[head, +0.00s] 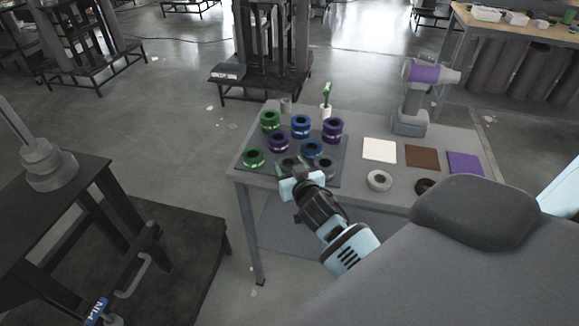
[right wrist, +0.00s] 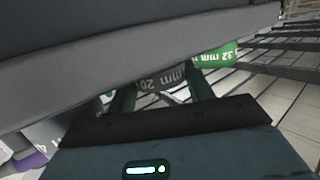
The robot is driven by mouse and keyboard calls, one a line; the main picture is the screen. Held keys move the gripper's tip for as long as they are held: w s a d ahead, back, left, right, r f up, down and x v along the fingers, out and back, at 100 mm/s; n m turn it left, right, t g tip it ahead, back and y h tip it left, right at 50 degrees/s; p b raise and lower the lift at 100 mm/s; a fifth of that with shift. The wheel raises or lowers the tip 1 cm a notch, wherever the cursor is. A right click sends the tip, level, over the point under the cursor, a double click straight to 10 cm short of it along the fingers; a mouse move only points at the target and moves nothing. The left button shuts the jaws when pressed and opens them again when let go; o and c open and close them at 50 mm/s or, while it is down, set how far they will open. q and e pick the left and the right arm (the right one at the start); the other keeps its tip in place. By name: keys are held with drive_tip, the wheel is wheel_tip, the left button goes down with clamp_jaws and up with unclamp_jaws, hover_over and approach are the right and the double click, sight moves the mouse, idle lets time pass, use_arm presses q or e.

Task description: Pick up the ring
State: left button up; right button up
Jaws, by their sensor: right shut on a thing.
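Several rings in green, blue, purple and dark grey sit on a dark mat (head: 345,155) on the grey table. My right gripper (head: 287,172) is at the mat's front edge. In the right wrist view, its fingers (right wrist: 163,92) are shut on a dark grey ring (right wrist: 160,79) marked "20 mm". A green ring (right wrist: 215,57) marked "32 mm" shows just beyond it. In the head view, the gripper mostly covers the held ring. Another dark grey ring (head: 325,166) lies to its right. I cannot tell whether the held ring touches the mat. My left gripper is not in view.
White (head: 379,149), brown (head: 422,157) and purple (head: 465,163) squares lie on the right of the table. A pale ring (head: 379,180) and a brown ring (head: 424,186) lie in front. A purple and grey device (head: 410,120) stands behind. A black bench (head: 130,215) is at the left.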

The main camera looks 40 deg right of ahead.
sight(291, 159)
drive_tip(key=r, duration=0.3)
drive_tip(key=shift+s+a+r, duration=0.1)
drive_tip(key=shift+s+r, duration=0.15)
drive_tip(key=shift+r, duration=0.05)
use_arm(q)
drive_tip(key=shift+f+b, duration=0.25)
drive_tip(key=shift+b, duration=0.05)
use_arm(e)
drive_tip(key=a+f+v, duration=0.1)
drive_tip(key=v, duration=1.4)
drive_tip(key=shift+a+f, duration=0.25)
drive_tip(key=shift+a, duration=0.15)
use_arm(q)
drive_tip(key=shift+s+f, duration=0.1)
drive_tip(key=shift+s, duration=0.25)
